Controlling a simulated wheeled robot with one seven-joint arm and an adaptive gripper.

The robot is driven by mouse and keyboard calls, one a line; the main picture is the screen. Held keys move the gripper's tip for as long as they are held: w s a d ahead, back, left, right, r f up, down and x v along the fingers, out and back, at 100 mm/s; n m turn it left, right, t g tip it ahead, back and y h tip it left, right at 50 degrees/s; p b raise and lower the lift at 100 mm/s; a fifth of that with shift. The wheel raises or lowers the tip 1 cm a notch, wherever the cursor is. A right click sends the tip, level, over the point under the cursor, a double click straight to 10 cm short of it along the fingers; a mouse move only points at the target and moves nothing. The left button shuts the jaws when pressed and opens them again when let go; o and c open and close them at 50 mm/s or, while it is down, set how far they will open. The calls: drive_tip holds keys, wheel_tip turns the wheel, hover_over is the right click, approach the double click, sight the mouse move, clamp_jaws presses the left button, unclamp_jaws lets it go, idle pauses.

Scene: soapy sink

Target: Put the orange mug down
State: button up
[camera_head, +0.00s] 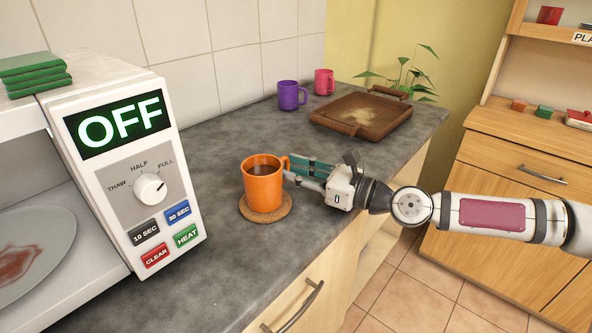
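The orange mug (262,186) stands upright with dark liquid inside. It is over a round cork coaster (282,211) on the grey counter, and its base appears to rest on the coaster. Its handle points right, toward my gripper (294,168). My gripper reaches in from the right, with its fingertips at the handle. The fingers look spread, with a gap between the grey near finger and the teal-padded far one. The handle partly overlaps the fingertips, so contact with them is unclear.
A microwave (133,190) reading OFF stands close on the left. A wooden tray (335,122), a purple mug (291,96) and a pink mug (324,82) are further back. The counter (215,255) is clear in front of the coaster. A plant (405,78) stands behind the tray.

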drive_tip(key=shift+r, duration=0.15)
drive_tip(key=v, duration=1.2)
